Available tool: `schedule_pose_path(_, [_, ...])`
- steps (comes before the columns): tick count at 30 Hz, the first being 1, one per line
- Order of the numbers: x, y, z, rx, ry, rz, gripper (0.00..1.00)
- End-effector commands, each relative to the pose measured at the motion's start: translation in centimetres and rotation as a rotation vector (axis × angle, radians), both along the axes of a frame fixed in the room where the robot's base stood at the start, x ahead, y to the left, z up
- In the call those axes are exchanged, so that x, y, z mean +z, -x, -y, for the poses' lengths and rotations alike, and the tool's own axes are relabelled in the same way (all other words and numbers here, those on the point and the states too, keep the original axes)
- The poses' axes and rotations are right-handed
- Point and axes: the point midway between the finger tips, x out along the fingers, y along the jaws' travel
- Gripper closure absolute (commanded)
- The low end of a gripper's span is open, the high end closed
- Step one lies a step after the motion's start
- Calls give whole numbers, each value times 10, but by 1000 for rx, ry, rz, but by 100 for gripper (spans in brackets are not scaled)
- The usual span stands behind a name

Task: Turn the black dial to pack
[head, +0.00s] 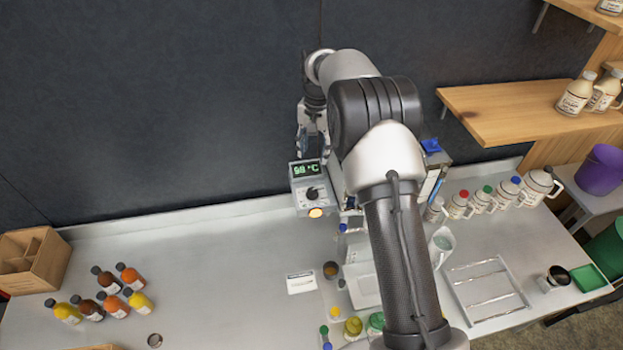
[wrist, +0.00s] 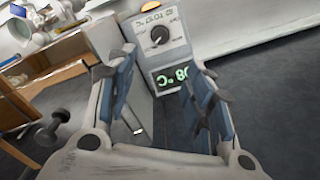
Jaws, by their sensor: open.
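The black dial (head: 312,193) is on the front of a grey control box (head: 298,201), below a green display (head: 306,169) that reads 98 °C. A lit orange lamp (head: 315,212) is under the dial. In the wrist view the box appears upside down, with the dial (wrist: 160,35) above the display (wrist: 172,77). The dial has a white pointer mark; its labels are too small to read. My gripper (wrist: 168,92) is open and empty, its blue-padded fingers on either side of the display in the picture, apart from the dial.
Several capped jugs (head: 480,201) stand right of my arm, near a wire rack (head: 486,290). Small sauce bottles (head: 105,280) and a cardboard box (head: 33,262) are at the left. A white card (head: 301,282) lies below the control box. The counter between is clear.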

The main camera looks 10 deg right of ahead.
Motion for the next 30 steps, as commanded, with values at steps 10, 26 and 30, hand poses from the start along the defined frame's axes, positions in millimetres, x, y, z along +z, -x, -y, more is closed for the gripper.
schedule_pose_path(10, [-69, 0, -2, 1, 0, -4, 52])
schedule_pose_path(26, [-160, -2, -5, 2, 0, 0, 52])
schedule_pose_path(30, [-167, -2, -5, 2, 0, 0, 52])
